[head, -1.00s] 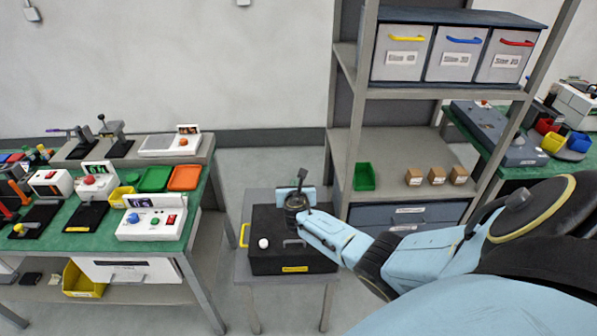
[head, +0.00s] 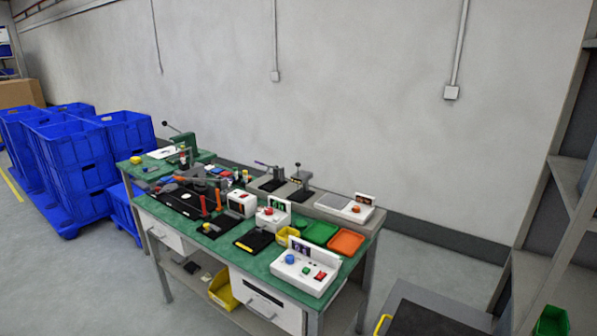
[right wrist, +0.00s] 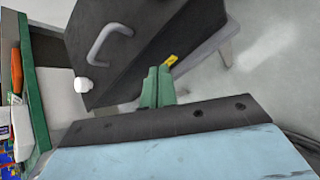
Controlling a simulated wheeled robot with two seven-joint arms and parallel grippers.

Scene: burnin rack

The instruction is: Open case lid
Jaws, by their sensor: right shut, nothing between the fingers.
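The black case (right wrist: 150,38) fills the upper middle of the right wrist view, seen tilted. A grey bar handle (right wrist: 103,42), a white knob (right wrist: 84,86) and a small yellow label (right wrist: 170,61) show on it. No open gap at the lid shows. My right gripper (right wrist: 158,72) is shut and empty, its green fingertips close to the case edge by the label; I cannot tell whether they touch. In the head view only a corner of the case (head: 435,320) shows at the bottom right, with a yellow side handle (head: 382,324). My left gripper is out of view.
A green workbench (head: 205,235) with several devices, trays and switch boxes stands left of the case. Blue crates (head: 80,155) are stacked at the far left. A grey shelf rack (head: 570,190) stands at the right edge.

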